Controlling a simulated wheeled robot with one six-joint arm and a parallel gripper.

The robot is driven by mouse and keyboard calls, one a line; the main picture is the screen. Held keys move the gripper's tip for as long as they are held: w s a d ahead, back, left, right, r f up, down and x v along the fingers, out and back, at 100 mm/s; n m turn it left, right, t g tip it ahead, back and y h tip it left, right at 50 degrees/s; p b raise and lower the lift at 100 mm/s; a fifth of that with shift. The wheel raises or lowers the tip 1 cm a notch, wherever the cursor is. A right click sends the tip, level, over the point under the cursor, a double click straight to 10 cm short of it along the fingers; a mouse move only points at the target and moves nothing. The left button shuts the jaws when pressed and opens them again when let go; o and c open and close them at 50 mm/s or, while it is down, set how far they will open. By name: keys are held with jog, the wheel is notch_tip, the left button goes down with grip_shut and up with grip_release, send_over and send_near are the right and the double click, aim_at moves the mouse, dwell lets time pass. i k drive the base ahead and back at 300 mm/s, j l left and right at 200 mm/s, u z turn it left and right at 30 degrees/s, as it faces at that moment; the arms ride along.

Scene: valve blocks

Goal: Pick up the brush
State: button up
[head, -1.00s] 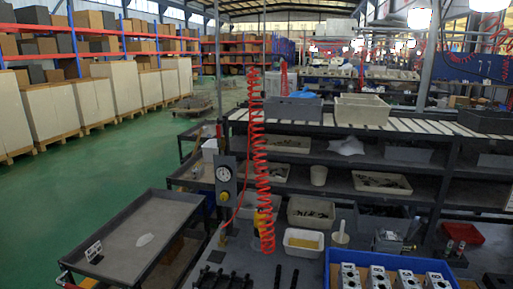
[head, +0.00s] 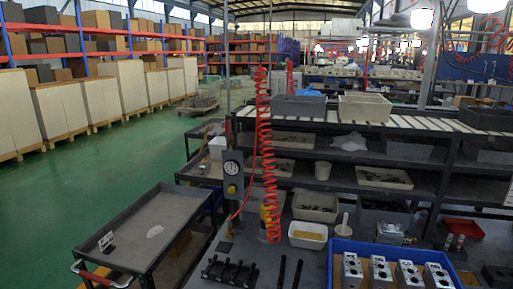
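I cannot pick out a brush with certainty. A slim pale upright thing with a wider base (head: 344,226) stands on the dark workbench (head: 305,263), just right of a white tray with yellow contents (head: 308,235). It is too small to tell whether it is a brush. My gripper is not in the head view.
A blue crate (head: 336,247) with several metal valve blocks (head: 380,272) is at the bench's front right. Black fixtures (head: 230,271) lie to its left. A red coiled hose (head: 264,150) hangs over the bench. A grey cart (head: 172,208) stands left; green floor (head: 100,165) is open beyond.

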aim_at(345, 215)
jog(key=l, duration=0.3)
jog(key=i+z, duration=0.1)
jog(key=i, duration=0.9)
